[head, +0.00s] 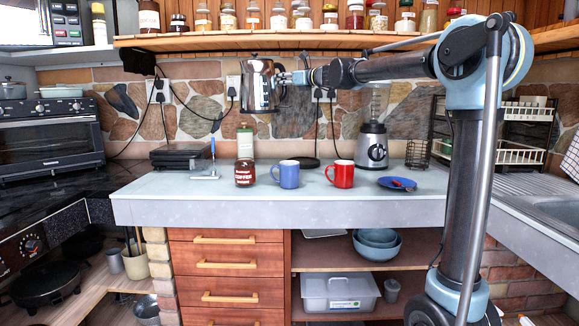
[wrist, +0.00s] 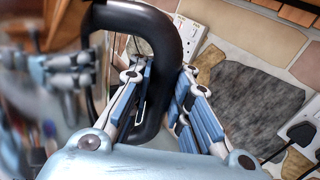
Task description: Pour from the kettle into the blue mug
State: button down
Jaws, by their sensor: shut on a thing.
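The kettle (head: 258,87) is a shiny metal vessel, held high above the counter and looking roughly upright in the head view. My gripper (head: 285,78) is at its right side. In the wrist view my gripper (wrist: 160,108) has its fingers on both sides of the kettle's thick black handle (wrist: 139,15), shut on it. The reflective kettle body (wrist: 50,70) fills the left of that view, blurred. The blue mug (head: 288,175) stands upright on the counter, below the kettle and slightly to its right, well apart from it. The inside of the mug cannot be made out.
A coffee jar (head: 245,173) is left of the blue mug. A shelf (head: 200,40) with several jars runs above the kettle, close to its top.

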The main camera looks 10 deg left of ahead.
jog(key=w+d+f, duration=0.6)
jog(key=d, duration=0.4)
jog(key=w+d+f, duration=0.6)
jog(key=w+d, duration=0.1)
jog(key=d, duration=0.2)
jog(key=d+f, duration=0.3)
jog(key=f, duration=1.2)
jog(key=shift+w, duration=0.1)
jog(key=s+a+r+n+h+p, duration=0.1)
jog(key=s+a+r+n+p, duration=0.1)
jog(key=s+a+r+n, duration=0.3)
jog(key=shift+s+a+r+n+p, duration=0.35)
jog(key=shift+s+r+n, duration=1.1)
jog(key=shift+r+n, duration=0.95)
jog(key=shift+s+a+r+p, duration=0.15)
jog(key=shift+s+r+p, duration=0.15)
jog(key=shift+p, duration=0.25)
